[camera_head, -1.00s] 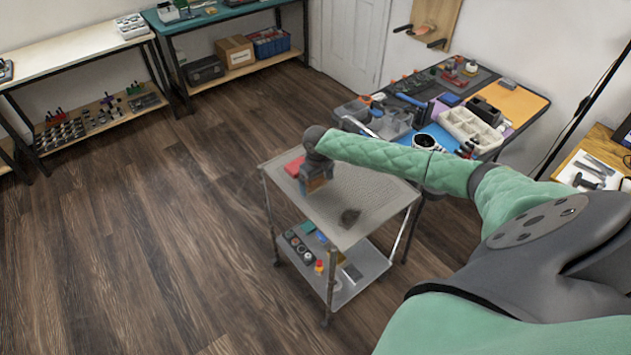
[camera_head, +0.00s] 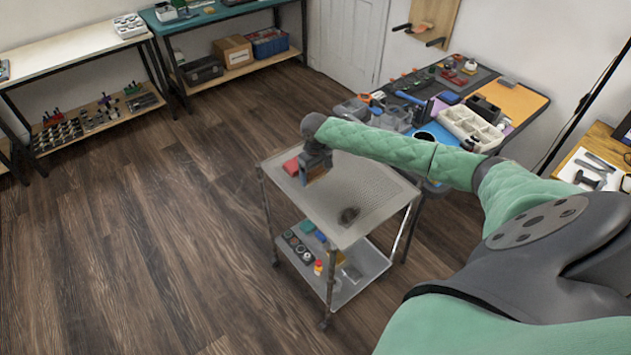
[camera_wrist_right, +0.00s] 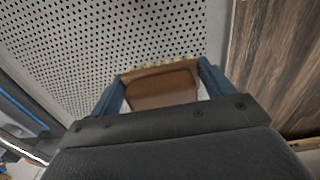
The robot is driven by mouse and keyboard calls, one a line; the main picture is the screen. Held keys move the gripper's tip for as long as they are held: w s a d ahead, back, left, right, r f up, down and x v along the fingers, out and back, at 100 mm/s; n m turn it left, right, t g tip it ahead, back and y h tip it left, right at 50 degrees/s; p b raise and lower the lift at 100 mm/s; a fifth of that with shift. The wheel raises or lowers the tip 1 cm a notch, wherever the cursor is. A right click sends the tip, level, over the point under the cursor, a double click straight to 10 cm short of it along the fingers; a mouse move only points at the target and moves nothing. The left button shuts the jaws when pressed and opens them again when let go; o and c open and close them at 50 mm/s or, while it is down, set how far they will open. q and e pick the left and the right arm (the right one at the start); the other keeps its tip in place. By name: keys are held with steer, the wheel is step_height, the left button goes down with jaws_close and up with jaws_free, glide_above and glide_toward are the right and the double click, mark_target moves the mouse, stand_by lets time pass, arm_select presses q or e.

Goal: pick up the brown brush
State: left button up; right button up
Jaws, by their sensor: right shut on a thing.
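The brown brush (camera_wrist_right: 162,86) is between the two blue fingers of my right gripper (camera_wrist_right: 162,80) in the right wrist view, with a pale bristle edge at its far side. In the head view my right gripper (camera_head: 314,172) points down over the trolley's top shelf and is shut on the brush, which shows only as a small brown patch at the fingertips. I cannot tell exactly how far the brush is above the shelf. My left gripper is not in view.
The trolley's perforated top (camera_head: 375,190) also holds a red item (camera_head: 291,166) beside the gripper and a dark clump (camera_head: 349,215). Its lower shelf (camera_head: 365,262) holds several small items. A cluttered workbench (camera_head: 540,103) stands behind; the floor to the left is clear.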

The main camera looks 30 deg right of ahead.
arm_select(q)
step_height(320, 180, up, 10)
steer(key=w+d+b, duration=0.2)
steer(key=b, duration=0.1)
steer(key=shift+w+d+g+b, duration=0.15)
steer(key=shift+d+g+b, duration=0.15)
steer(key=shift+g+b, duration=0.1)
arm_select(e)
steer(key=s+d+r, duration=0.6)
steer(key=s+r, duration=0.1)
steer(key=s, duration=0.3)
steer(key=shift+r, duration=0.25)
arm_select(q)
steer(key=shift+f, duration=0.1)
